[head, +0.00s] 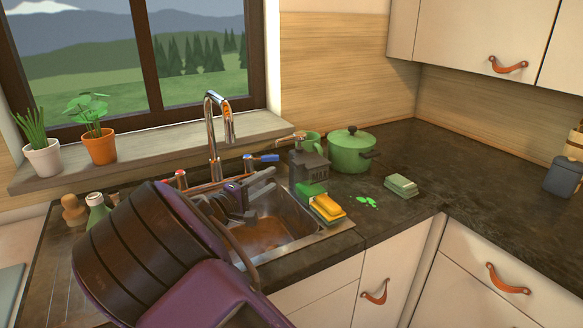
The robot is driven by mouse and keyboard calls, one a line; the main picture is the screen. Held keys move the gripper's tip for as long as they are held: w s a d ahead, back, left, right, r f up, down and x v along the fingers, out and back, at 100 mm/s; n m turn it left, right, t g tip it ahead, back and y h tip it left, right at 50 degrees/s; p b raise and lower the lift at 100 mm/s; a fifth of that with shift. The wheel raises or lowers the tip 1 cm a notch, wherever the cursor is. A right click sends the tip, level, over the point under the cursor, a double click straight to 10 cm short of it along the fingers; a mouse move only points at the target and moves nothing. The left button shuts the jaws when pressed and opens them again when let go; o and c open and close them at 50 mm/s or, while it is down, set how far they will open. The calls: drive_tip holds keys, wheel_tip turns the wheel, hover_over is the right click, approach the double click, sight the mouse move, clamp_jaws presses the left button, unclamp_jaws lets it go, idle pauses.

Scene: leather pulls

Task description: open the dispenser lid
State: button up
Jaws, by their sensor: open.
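A dark grey box-like container with a small spout-like top (308,168), which looks like the dispenser, stands behind the right end of the sink. Its lid is too small to make out clearly, and I cannot tell whether it is open or shut. My gripper (260,196) is over the sink basin, to the left of the dispenser and apart from it. Its jaws are open with nothing seen between them. My purple and black arm comes in from the lower left and hides part of the sink.
A green sponge (312,190) and a yellow sponge (328,207) lie in front of the dispenser. A green pot (351,150) stands close on its right. A chrome faucet (214,135) rises behind my gripper. The counter on the right (450,165) is mostly clear.

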sight(294, 165)
drive_tip(key=x, duration=0.9)
drive_tip(key=shift+w+d, duration=0.25)
drive_tip(key=shift+w, duration=0.05)
drive_tip(key=shift+c, duration=0.3)
clamp_jaws()
idle(0.6)
